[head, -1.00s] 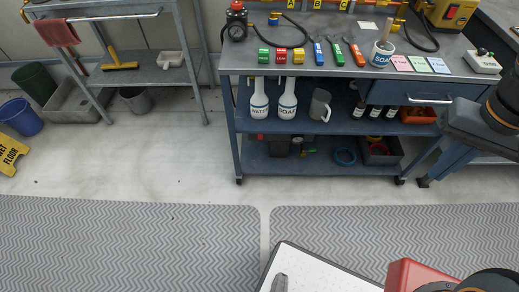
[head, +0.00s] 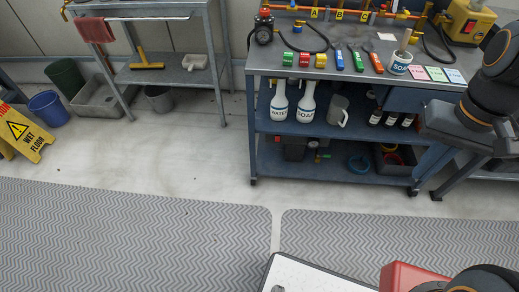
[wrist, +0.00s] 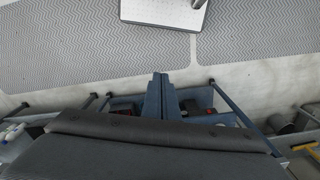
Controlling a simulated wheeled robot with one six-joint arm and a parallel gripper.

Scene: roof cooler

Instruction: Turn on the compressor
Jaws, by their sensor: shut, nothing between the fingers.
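No thing that I can surely call the compressor shows. A yellow machine (head: 470,20) with a dark top part stands at the back right of the workbench (head: 350,68) in the head view; I cannot tell what it is. A black gauge with a red part (head: 264,28) and a dark hose stands at the bench's left end. My gripper shows in the wrist view (wrist: 160,80), its two fingers together with nothing between them, above the floor and a bench's lower shelf. In the head view my arm covers the bench's right end, and the fingertips cannot be made out.
The bench top carries coloured blocks (head: 304,60), several coloured tools, a soap cup (head: 400,62) and coloured cards (head: 437,74). A side shelf stands left (head: 165,75). A wet floor sign (head: 22,132) and bins are at far left.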

